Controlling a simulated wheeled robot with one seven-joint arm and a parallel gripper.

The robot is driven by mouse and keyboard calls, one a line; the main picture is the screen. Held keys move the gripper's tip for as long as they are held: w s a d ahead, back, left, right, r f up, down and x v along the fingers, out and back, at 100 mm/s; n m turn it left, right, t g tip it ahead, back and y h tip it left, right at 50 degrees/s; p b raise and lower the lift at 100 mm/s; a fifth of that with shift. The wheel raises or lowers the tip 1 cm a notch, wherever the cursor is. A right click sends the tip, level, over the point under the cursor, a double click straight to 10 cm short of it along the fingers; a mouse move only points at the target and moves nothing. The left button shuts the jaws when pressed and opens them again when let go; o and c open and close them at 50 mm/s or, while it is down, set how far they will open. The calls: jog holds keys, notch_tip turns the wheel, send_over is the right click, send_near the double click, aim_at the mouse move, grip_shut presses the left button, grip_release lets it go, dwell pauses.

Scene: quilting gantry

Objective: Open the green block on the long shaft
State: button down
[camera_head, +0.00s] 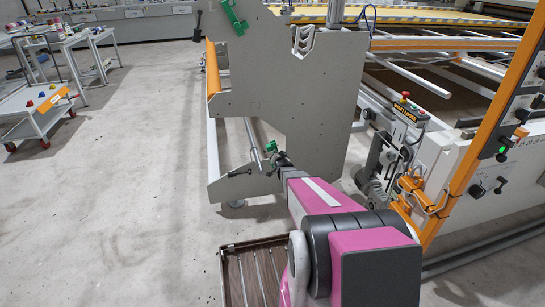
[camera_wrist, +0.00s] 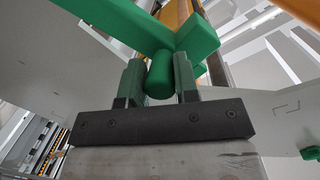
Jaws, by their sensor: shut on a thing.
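The green block (camera_head: 271,146) is at the end of the long shaft (camera_head: 253,143), low on the grey side plate in the head view. My gripper (camera_head: 279,158) reaches it from the front. In the wrist view the green block (camera_wrist: 198,42) fills the upper middle, with a green arm running to the upper left. A rounded green knob (camera_wrist: 160,76) on it sits between the two fingers of my gripper (camera_wrist: 160,85), which are shut on it. The fingers hide part of the knob's sides, and my wrist covers part of the area in the head view.
Another green lever (camera_head: 233,15) sits high on the grey plate (camera_head: 290,100). A black handle (camera_head: 240,171) sticks out left of my gripper. An orange-framed machine (camera_head: 470,150) stands on the right. Open floor (camera_head: 130,200) lies to the left, with carts (camera_head: 35,110) beyond.

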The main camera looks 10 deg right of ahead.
jog(key=shift+m, duration=0.8)
jog(key=shift+d+f, duration=0.25)
jog(key=shift+d, duration=0.45)
jog(key=shift+d+f, duration=0.2)
jog(key=shift+d, duration=0.45)
jog(key=shift+d+f, duration=0.25)
jog(key=shift+d, duration=0.45)
jog(key=c, duration=0.9)
grip_release()
jog(key=shift+o, duration=0.2)
jog(key=shift+s+r, duration=0.1)
jog(key=shift+s, duration=0.05)
jog(key=s+r, duration=0.1)
jog(key=s, duration=0.9)
jog(key=shift+s, duration=0.3)
